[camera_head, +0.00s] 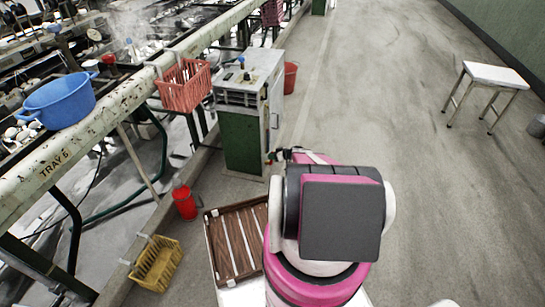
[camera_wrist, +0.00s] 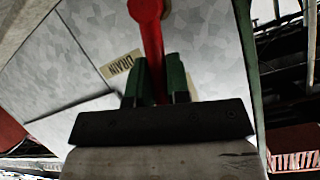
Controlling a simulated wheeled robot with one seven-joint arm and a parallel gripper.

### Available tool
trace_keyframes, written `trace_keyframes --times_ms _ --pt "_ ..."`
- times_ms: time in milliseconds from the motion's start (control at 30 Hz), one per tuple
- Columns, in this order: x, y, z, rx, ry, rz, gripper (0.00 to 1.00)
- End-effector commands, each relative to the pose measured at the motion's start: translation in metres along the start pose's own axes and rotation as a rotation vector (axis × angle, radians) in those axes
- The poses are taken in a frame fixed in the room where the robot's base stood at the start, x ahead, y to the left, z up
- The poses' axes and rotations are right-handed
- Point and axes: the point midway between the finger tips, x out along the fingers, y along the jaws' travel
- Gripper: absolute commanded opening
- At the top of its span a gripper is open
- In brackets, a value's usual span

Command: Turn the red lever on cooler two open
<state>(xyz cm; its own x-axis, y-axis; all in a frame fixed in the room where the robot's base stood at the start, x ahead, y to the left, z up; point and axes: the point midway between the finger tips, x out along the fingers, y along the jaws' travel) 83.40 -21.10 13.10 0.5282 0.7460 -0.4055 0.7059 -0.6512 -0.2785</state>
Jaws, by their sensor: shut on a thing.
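The red lever (camera_wrist: 147,28) shows in the wrist view, running from a round knob end at the top down between my gripper's fingers. My gripper (camera_wrist: 157,80) has green fingers on both sides of the lever and is shut on it. The lever is in front of a grey metal panel (camera_wrist: 85,45) with a label that seems to read "DRAIN". In the head view, a green and grey cabinet (camera_head: 243,140) stands ahead, with my gripper (camera_head: 277,155) at its lower right side. My arm covers much of that spot, and I cannot read a cooler number.
A wooden slatted tray (camera_head: 207,225), a red can (camera_head: 185,202) and a yellow basket (camera_head: 156,262) are to the left of my arm. A red basket (camera_head: 184,87) hangs by the rail. A red bucket (camera_head: 290,77) stands behind the cabinet. The floor to the right is clear up to a white stool (camera_head: 495,76).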

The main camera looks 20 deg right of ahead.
Motion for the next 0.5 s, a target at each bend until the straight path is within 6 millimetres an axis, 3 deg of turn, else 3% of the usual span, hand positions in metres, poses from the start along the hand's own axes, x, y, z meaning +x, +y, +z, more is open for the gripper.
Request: trace_keyframes --times_ms 500 --pt "-0.001 -0.016 0.004 -0.243 0.039 0.100 0.00"
